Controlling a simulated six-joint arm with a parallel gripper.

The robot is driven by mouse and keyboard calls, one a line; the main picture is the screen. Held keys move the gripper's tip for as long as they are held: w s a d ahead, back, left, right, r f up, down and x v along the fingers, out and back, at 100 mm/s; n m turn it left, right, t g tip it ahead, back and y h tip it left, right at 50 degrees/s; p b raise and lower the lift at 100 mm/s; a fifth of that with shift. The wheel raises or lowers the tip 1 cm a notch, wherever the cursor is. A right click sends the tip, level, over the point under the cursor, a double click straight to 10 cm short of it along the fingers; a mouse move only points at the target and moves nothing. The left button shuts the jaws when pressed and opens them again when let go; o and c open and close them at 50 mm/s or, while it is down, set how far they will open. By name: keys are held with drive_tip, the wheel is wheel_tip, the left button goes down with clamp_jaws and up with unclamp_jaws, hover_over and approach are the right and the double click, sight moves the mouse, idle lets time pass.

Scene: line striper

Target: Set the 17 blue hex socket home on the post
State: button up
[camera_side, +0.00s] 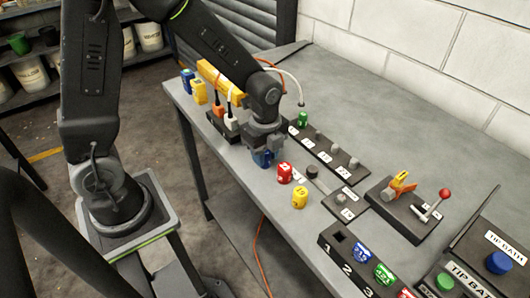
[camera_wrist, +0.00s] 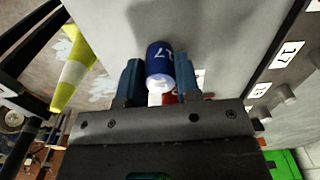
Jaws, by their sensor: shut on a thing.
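My gripper (camera_side: 264,148) is shut on the blue socket (camera_side: 263,159), above the front part of the bench; I cannot tell whether the socket touches it. In the wrist view the blue socket (camera_wrist: 160,62), marked 17, sits between the two jaw fingers (camera_wrist: 159,80). A dark rack (camera_side: 325,158) with upright grey posts and white number labels lies to the right of the gripper. In the wrist view a label 17 (camera_wrist: 289,52) shows at upper right, apart from the socket.
A red socket (camera_side: 284,172) and a yellow socket (camera_side: 299,197) stand close by on the bench. A lever fixture (camera_side: 405,213), a numbered block (camera_side: 362,262) and a tip bath (camera_side: 470,278) lie nearer the camera. The bench behind the rack is clear.

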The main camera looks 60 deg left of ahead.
drive_tip(key=shift+r, duration=0.75)
drive_tip(key=shift+r, duration=1.8)
drive_tip(key=shift+w, duration=0.1)
wheel_tip(320, 180, up, 5)
hover_over(318, 132)
drive_tip(key=shift+w+f, duration=0.1)
drive_tip(key=shift+f, duration=2.55)
drive_tip(key=shift+f, duration=1.75)
drive_tip(key=o, duration=1)
drive_tip(key=shift+c, duration=0.2)
